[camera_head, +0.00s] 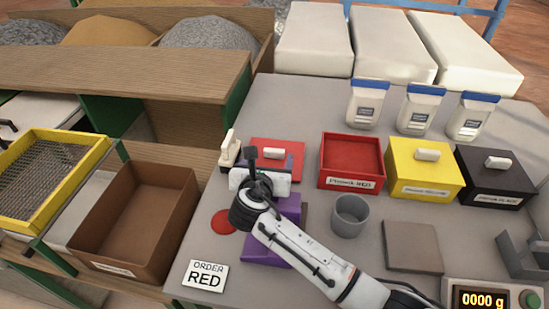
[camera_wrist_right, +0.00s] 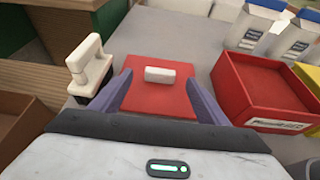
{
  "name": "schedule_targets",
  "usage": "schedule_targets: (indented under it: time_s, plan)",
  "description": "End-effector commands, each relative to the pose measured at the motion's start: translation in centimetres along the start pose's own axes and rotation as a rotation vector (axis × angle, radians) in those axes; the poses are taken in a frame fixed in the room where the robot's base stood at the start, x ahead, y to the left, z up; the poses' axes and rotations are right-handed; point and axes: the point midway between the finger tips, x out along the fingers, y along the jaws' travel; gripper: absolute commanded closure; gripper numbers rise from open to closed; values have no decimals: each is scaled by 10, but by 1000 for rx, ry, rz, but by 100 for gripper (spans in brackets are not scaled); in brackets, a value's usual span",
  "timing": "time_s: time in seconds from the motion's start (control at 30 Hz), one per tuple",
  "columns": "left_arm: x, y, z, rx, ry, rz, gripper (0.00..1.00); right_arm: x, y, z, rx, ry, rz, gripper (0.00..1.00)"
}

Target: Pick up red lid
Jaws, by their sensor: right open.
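The red lid (camera_wrist_right: 160,98) is a flat red square with a white bar handle (camera_wrist_right: 160,75) on top. It lies on the grey table, left of the open red box (camera_head: 351,162). In the head view the lid (camera_head: 290,148) is partly hidden by my right gripper (camera_head: 265,163). In the wrist view the purple fingers of my right gripper (camera_wrist_right: 158,103) are open and stand on either side of the lid, with the handle between and beyond them. I cannot tell whether the fingers touch the lid. My left gripper is not in view.
A white-handled tool (camera_head: 229,150) stands close left of the lid. A yellow box (camera_head: 424,172) and a black box (camera_head: 495,178), both lidded, stand right. A grey cup (camera_head: 350,215), an ORDER RED card (camera_head: 205,276) and a brown bin (camera_head: 133,220) are nearer.

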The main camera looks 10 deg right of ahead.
Motion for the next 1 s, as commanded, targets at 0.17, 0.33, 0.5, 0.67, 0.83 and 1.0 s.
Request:
schedule_targets:
  time_s: [0.17, 0.33, 0.5, 0.67, 0.83, 1.0]
  plan:
    - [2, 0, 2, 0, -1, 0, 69, 24, -2, 0, 1, 0, -3, 31]
    - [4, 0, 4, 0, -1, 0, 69, 46, -2, 0, 2, 0, -2, 31]
    - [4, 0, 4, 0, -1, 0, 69, 52, -2, 0, 3, 1, 0, 31]
    - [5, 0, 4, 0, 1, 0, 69, 51, -2, 0, 3, 1, 0, 35]
    - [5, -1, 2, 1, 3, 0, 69, 51, -2, 0, 3, 0, 0, 63]
    - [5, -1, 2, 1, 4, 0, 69, 51, -2, 0, 3, -1, 0, 78]
